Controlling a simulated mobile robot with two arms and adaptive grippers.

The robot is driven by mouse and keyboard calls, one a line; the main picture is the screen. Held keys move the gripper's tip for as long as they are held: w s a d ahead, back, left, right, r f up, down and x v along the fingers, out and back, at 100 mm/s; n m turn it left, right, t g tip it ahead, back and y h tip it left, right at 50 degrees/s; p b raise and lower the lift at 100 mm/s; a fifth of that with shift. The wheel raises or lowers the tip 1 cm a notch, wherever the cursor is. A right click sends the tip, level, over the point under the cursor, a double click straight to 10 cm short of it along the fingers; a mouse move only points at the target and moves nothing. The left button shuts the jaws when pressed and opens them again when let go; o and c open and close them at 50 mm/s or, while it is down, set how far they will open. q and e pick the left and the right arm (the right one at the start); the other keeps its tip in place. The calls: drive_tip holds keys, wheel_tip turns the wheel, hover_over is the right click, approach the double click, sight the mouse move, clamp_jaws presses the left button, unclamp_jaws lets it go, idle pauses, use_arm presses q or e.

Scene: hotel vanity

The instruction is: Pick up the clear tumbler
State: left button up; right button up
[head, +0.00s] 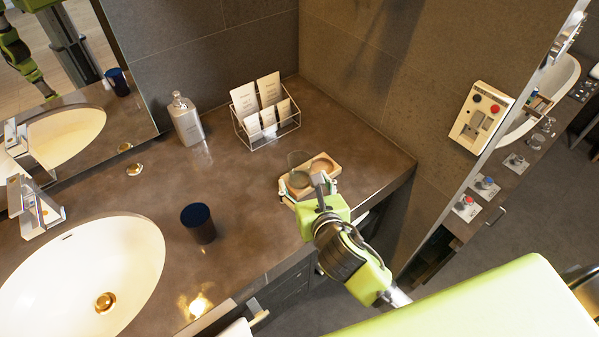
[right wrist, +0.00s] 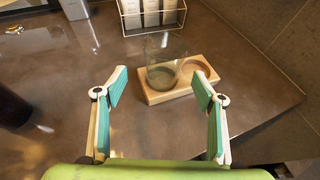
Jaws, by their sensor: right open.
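The clear tumbler (right wrist: 163,68) stands upright in the left recess of a small wooden tray (right wrist: 190,88) on the vanity counter. The tray's right recess is empty. In the head view the tumbler (head: 298,168) shows just beyond my right gripper (head: 310,190), which partly covers the tray's near side. In the right wrist view my right gripper (right wrist: 160,88) is open and empty. Its two teal-padded fingers are spread wide, with the tumbler ahead of them and roughly centred between them. My left gripper is not clearly in view.
A wire rack with cards (head: 268,115) stands behind the tray, against the wall. A dark blue cup (head: 199,223) and a grey bottle (head: 186,120) stand to the left. A white basin (head: 85,265) is at far left. Counter between cup and tray is clear.

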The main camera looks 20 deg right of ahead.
sight(297, 165)
drive_tip(key=shift+p+x, duration=0.65)
drive_tip(key=shift+x, duration=3.05)
drive_tip(key=shift+s+d, duration=0.1)
drive_tip(key=shift+d, duration=0.1)
drive_tip(key=c, duration=1.3)
